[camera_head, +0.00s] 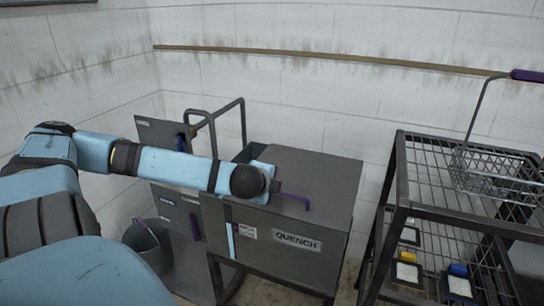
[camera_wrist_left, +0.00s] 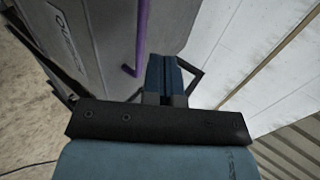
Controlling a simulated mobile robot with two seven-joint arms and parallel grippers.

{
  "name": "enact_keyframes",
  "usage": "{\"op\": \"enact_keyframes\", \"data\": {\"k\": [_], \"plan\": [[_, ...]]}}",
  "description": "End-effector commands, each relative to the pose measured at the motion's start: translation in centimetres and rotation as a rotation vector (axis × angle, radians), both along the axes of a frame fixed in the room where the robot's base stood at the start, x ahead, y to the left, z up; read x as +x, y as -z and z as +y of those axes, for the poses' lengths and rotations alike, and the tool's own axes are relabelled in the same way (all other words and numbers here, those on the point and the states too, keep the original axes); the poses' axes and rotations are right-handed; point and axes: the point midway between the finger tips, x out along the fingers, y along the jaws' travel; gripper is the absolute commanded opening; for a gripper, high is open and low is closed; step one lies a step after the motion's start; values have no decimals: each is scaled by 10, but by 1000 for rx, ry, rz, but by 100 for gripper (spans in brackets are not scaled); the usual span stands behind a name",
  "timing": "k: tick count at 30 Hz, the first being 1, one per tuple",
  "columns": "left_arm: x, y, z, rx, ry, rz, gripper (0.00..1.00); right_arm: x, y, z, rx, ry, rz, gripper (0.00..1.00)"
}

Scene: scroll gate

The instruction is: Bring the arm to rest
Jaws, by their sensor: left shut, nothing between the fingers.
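My left arm (camera_head: 170,165) comes in from the left, pale blue with dark joints, and stretches across to the grey QUENCH cabinet (camera_head: 318,180). Its dark round wrist joint (camera_head: 249,182) is over the cabinet's top left part. I cannot make out the fingers in the head view. In the left wrist view my left gripper (camera_wrist_left: 163,64) is shut and empty, its two blue fingers together. A purple handle bar (camera_wrist_left: 142,38) on the grey cabinet is just left of the fingers; whether they touch is unclear. My right gripper is in neither view.
A black wire rack (camera_head: 460,215) stands at the right, with a wire basket (camera_head: 492,172) on top and several small containers below. A second grey cabinet (camera_head: 172,205) and a bucket (camera_head: 147,243) are left of the QUENCH cabinet. A white wall (camera_head: 300,95) is behind.

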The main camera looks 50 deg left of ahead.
Motion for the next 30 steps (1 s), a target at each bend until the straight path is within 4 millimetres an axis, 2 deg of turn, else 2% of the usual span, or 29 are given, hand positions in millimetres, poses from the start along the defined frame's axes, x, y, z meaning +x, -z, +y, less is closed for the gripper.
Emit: {"op": "enact_keyframes", "data": {"k": [3,10,15,23,26,30], "plan": [[-22,-11,-11,7,4,7,0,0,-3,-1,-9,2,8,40],[-52,-24,-29,2,2,3,0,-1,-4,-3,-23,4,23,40],[-61,-27,-34,0,-1,1,0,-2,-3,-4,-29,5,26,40],[-63,-26,-35,-3,-2,1,0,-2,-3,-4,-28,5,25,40],[-64,-17,-39,-34,2,6,0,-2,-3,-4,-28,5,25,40],[-68,20,-60,-160,15,27,0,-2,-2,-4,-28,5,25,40]]}}
